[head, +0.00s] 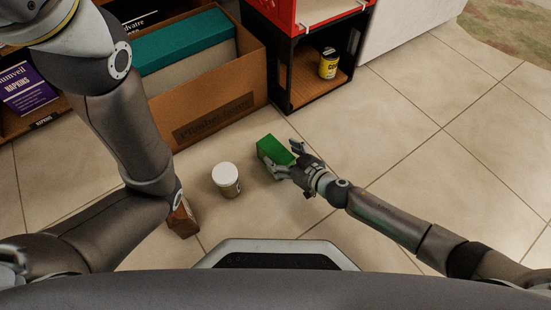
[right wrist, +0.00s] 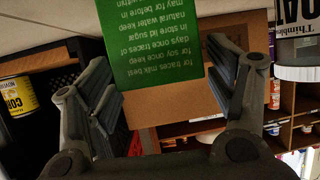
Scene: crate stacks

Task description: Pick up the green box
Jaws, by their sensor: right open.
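The green box (head: 272,149) stands on the tiled floor in the head view. In the right wrist view its printed face (right wrist: 155,45) shows upside down between my fingers. My right gripper (head: 285,160) is open at the box's right side, one finger on each side of it. In the right wrist view the open fingers (right wrist: 160,70) show gaps on both sides of the box, more on the right, so it is not clamped. The box's lower part is partly hidden by the gripper in the head view. My left arm comes in from the left; its gripper is out of view.
A white-lidded jar (head: 227,178) stands left of the green box. A brown box (head: 183,220) sits partly behind my left arm. A cardboard carton (head: 208,115) and a black crate (head: 290,98) with a yellow can (head: 328,64) stand behind. Floor on the right is clear.

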